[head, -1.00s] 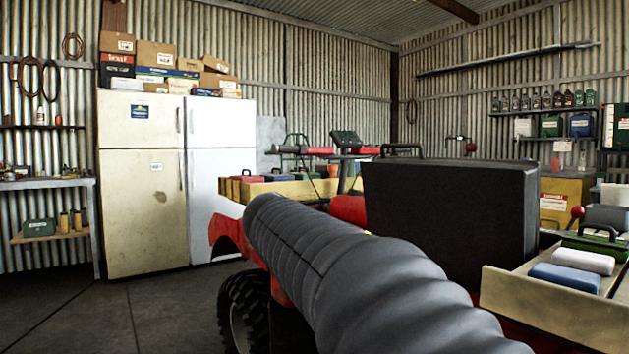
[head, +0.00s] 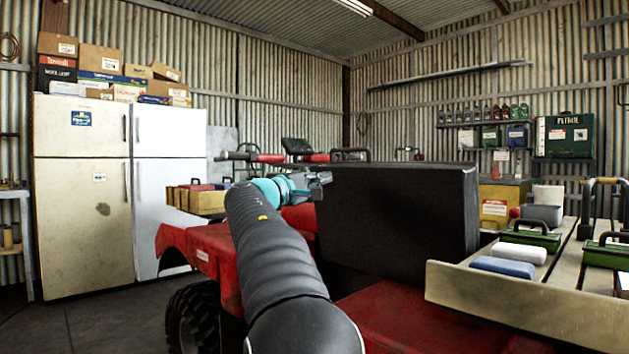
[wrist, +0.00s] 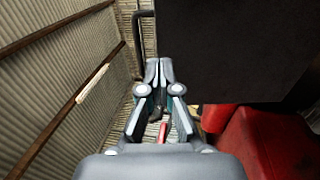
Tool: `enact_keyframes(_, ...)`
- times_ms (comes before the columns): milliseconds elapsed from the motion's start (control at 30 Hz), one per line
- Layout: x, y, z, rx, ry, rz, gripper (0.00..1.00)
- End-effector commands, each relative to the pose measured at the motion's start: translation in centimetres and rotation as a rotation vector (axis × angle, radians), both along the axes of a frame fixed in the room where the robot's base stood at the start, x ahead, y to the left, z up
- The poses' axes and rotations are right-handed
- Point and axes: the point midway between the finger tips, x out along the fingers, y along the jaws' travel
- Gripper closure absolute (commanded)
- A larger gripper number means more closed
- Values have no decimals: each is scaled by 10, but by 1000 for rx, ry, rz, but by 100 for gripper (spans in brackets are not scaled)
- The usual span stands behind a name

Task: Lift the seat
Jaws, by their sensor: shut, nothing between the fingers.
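A large black slab (head: 400,220), which looks like the seat, stands upright on the red quad bike (head: 200,258). A dark bar handle (head: 350,155) shows at its top edge. My gripper (head: 325,180) is shut and empty beside the slab's upper left corner. In the wrist view my shut gripper (wrist: 158,65) lies by the edge of the black slab (wrist: 225,50), with a dark bent bar (wrist: 139,40) beyond the fingertips. I cannot tell whether the fingers touch the slab. The slab's far side is hidden.
A pale wooden tray (head: 530,300) with a blue pad, a white pad and green boxes sits at the right. Two fridges (head: 83,190) topped with cartons stand at the left. Handlebars (head: 262,158) rise behind my arm. Floor is clear at lower left.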

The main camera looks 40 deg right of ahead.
Motion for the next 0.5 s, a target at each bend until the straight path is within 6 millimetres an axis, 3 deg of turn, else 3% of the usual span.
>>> enact_keyframes(300,5,-58,11,2,0,-2,100)
enact_keyframes(500,6,-80,15,1,0,-1,100)
